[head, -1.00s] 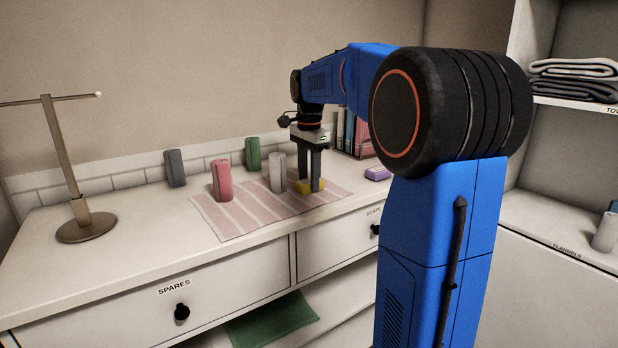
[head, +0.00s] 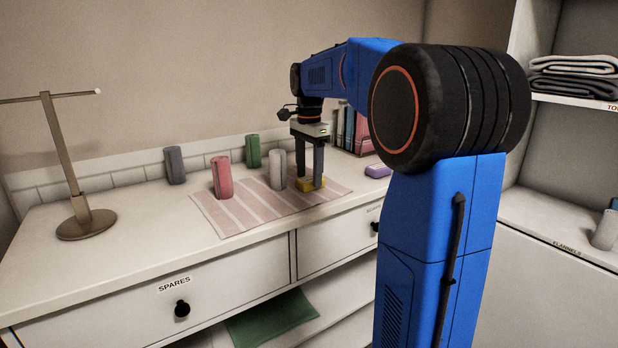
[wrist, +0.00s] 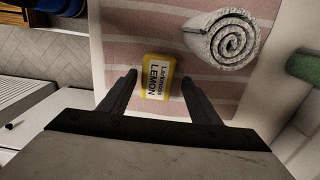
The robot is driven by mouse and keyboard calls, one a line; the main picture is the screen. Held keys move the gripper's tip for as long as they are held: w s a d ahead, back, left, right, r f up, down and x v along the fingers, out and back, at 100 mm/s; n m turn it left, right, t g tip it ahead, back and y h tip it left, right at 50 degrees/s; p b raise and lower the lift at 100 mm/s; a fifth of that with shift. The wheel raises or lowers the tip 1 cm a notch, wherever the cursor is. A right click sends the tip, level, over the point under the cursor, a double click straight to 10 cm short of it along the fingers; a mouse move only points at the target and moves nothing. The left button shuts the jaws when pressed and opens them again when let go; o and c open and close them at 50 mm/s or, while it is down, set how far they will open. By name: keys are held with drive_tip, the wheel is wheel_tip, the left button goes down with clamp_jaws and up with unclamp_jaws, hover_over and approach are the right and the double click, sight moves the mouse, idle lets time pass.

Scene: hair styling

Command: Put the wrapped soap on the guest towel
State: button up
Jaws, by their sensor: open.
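The wrapped soap (wrist: 156,77) is a small yellow block with a pale label reading "LEMON". It lies on the pink-and-white striped guest towel (head: 235,212), near its right end; in the head view the soap (head: 312,184) shows at the foot of my gripper. My gripper (head: 310,183) points straight down over it with its fingers open. In the wrist view the open fingertips (wrist: 160,76) are on either side of the soap, with a gap visible between them and it.
A rolled light-grey cloth (head: 277,170) stands on the towel close left of my gripper, with a pink roll (head: 221,178) farther left. Green (head: 253,152) and dark grey (head: 175,166) rolls stand behind. A purple block (head: 377,171) lies right. A metal stand (head: 85,222) is far left.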

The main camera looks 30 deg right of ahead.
sight(309, 178)
wheel_tip(309, 178, up, 11)
drive_tip(key=s+a+f+n+t, duration=0.1)
drive_tip(key=s+a+f+n, duration=0.35)
drive_tip(key=s, duration=0.25)
drive_tip(key=s+a+f+n+t, duration=0.1)
drive_tip(key=s+a+f+n, duration=0.3)
drive_tip(key=s, duration=0.3)
drive_tip(key=s+a+f+n+t, duration=0.1)
drive_tip(key=s+a+f+n, duration=0.2)
drive_tip(key=s+f, duration=0.5)
drive_tip(key=s+a+f+n+t, duration=0.1)
drive_tip(key=s+a+f+n, duration=0.2)
drive_tip(key=s+f+n, duration=0.3)
wheel_tip(309, 178, down, 4)
drive_tip(key=shift+s+a+r+t, duration=0.3)
drive_tip(key=shift+s+t, duration=0.1)
drive_tip(key=shift+s, duration=0.85)
